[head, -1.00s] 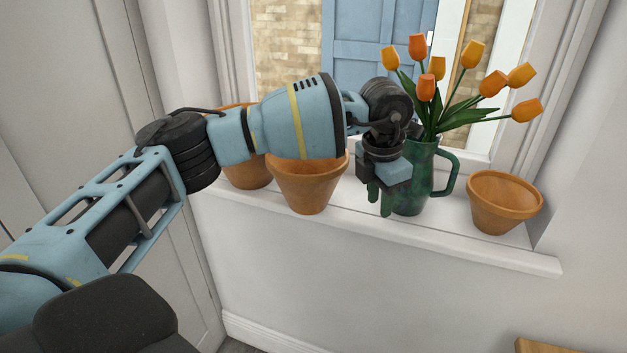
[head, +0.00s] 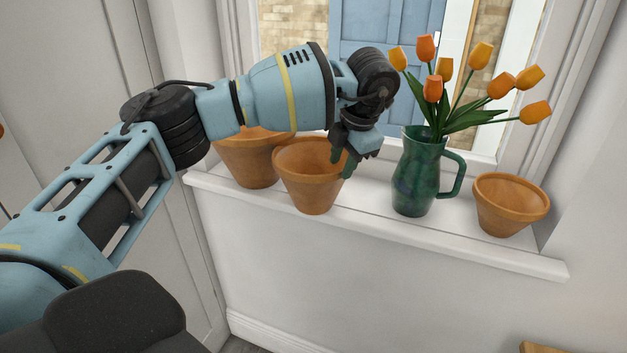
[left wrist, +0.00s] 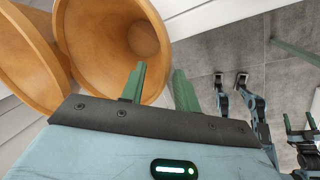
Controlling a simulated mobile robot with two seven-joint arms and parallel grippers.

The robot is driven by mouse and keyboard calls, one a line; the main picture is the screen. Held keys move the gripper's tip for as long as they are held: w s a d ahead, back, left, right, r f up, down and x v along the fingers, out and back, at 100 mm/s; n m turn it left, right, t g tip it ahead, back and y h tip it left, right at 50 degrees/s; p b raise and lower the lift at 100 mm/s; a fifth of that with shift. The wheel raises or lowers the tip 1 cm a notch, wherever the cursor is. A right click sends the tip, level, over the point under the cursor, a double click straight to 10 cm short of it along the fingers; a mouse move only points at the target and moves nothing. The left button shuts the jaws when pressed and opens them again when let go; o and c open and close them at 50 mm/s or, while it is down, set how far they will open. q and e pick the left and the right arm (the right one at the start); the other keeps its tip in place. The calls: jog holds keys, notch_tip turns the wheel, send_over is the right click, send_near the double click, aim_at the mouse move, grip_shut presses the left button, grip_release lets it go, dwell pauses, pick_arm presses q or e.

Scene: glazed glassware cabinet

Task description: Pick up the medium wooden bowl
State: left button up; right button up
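The medium wooden bowl (head: 312,192), orange-brown and flared, stands upright on the white windowsill between a larger wooden bowl (head: 248,165) and the green jug. In the left wrist view the medium bowl (left wrist: 90,30) shows its open mouth, with the larger bowl (left wrist: 22,60) at its left. My left gripper (head: 343,163) is at the right side of the medium bowl's rim, fingers pointing down. It is open; in the left wrist view its fingers (left wrist: 159,70) are apart, one over the bowl and one outside the rim. Contact cannot be told.
A dark green jug (head: 418,185) with orange tulips (head: 480,85) stands right of my gripper. A smaller wooden bowl (head: 508,208) is at the sill's right end. The windowsill (head: 375,220) is narrow, with the window behind. Grey floor (left wrist: 205,50) shows below.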

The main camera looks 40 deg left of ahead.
aim_at(335, 174)
pick_arm(q)
jog(key=x, duration=0.5)
jog(key=shift+s, duration=0.4)
jog(key=shift+c, duration=0.2)
grip_shut()
jog(key=shift+r, duration=0.15)
dwell(0.6)
